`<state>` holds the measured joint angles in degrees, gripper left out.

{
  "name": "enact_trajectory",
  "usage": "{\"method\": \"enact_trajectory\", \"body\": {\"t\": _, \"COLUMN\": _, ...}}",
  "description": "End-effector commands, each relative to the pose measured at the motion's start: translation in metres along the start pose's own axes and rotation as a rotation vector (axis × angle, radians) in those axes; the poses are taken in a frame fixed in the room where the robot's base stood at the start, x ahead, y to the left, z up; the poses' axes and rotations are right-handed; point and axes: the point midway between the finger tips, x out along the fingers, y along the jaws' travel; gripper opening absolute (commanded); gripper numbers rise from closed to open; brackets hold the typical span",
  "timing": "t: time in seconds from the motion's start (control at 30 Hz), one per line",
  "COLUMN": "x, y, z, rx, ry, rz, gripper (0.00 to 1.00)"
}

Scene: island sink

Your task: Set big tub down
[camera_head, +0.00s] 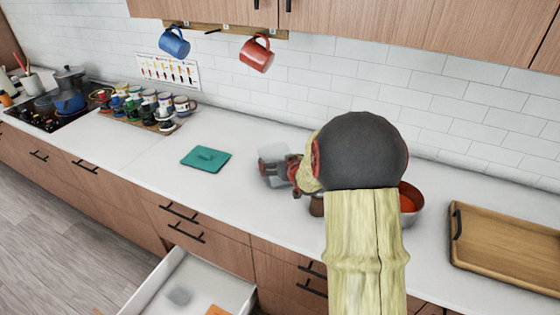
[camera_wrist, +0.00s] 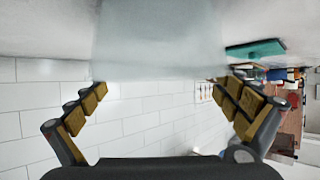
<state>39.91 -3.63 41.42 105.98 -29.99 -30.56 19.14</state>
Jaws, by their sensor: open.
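The big tub (camera_head: 271,153) is a translucent grey-white container. It appears to rest on the white counter, left of my arm, and is partly hidden behind my gripper (camera_head: 279,170). In the wrist view the tub (camera_wrist: 160,45) fills the upper middle. My gripper (camera_wrist: 161,88) is open there, with one finger near each side of the tub. A small gap seems to show at the fingertips, but I cannot tell for certain whether they touch it. The tub's far side is hidden.
A flat teal lid-like piece (camera_head: 206,158) lies left of the tub. A red-orange bowl (camera_head: 411,200) sits partly behind my arm, and a wooden tray (camera_head: 510,246) lies right. An open drawer (camera_head: 195,283) juts out below. Mugs (camera_head: 257,54) hang above.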

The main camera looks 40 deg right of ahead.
Motion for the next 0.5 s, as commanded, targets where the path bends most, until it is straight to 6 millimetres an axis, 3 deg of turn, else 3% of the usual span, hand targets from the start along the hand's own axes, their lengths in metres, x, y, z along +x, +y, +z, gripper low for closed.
{"method": "enact_trajectory", "body": {"t": 0.27, "x": -0.005, "y": 0.0, "z": -0.004, "rx": 0.0, "ry": 0.0, "rz": 0.0, "gripper": 1.0}}
{"method": "enact_trajectory", "body": {"t": 0.5, "x": -0.048, "y": 0.001, "z": -0.006, "rx": 0.001, "ry": 0.001, "rz": 0.002, "gripper": 1.0}}
